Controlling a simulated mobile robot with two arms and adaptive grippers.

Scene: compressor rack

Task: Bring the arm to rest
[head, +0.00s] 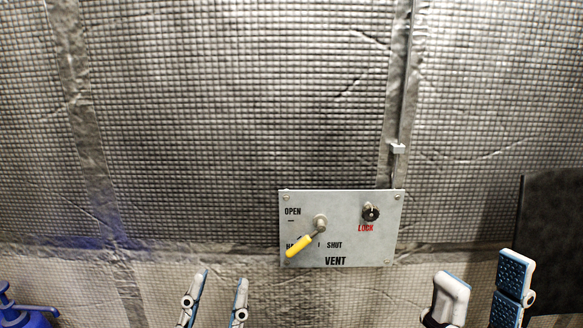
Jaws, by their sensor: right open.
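My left gripper (215,290) shows at the bottom of the head view, left of the middle. Its two fingertips point up and stand apart, with nothing between them. My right gripper (480,285) is at the bottom right, its two blue-and-white fingers apart and empty. Both grippers appear below the vent panel (365,256) and clear of it. The rest of both arms is out of view.
The grey vent panel carries a yellow-handled lever (299,246), tilted down to the left, and a black LOCK knob (371,212). Quilted silver wall (240,110) lies behind. A dark panel (552,235) stands at right; a blue object (18,314) is at lower left.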

